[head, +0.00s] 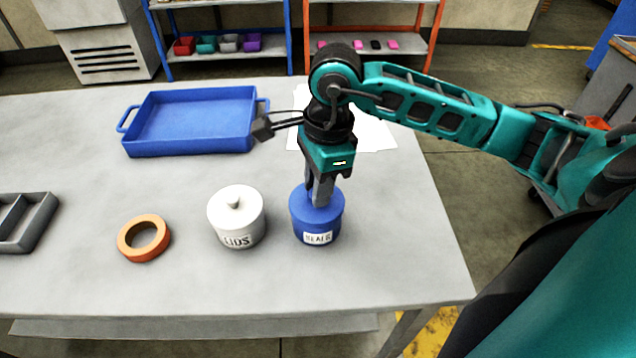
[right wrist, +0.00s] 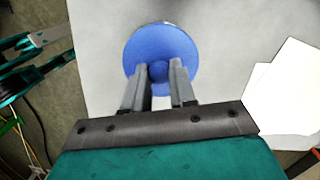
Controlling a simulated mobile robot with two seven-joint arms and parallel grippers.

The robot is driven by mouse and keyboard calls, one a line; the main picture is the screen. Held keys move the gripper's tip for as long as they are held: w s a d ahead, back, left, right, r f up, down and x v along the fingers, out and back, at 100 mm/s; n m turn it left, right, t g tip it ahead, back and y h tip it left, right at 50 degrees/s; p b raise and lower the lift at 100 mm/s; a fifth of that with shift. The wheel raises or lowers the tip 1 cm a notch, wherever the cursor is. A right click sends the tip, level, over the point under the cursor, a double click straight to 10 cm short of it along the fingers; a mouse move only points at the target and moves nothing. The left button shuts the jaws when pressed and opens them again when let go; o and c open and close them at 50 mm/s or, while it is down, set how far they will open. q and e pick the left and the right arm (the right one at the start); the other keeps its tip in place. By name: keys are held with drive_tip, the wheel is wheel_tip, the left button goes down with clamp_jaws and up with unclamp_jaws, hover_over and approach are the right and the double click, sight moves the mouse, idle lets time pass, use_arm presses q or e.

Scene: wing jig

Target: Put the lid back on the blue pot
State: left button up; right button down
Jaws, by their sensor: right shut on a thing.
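The blue pot (head: 318,225) stands upright on the table, right of the white pot, with a label on its front. The blue lid (head: 335,200) is on top of the blue pot, and I see no clear gap between them. In the right wrist view the lid (right wrist: 160,48) is a round blue disc that hides the pot. My right gripper (head: 319,200) points down over the pot. It is shut on the lid's knob, which shows between the fingers (right wrist: 160,72). My left gripper is not in view.
A white lidded pot (head: 237,220) marked LIDS stands close on the left. An orange tape ring (head: 145,238), a blue tray (head: 190,122) and a grey divided tray (head: 28,222) lie farther left. White paper (head: 375,135) lies behind. The table's right edge is near.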

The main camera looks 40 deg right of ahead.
drive_tip(key=shift+f+b, duration=0.2)
drive_tip(key=shift+b, duration=0.4)
idle(1.1)
drive_tip(key=shift+c, duration=1.8)
unclamp_jaws()
drive_tip(key=shift+r, duration=0.1)
drive_tip(key=shift+r+p, duration=2.25)
drive_tip(key=shift+r, duration=1.2)
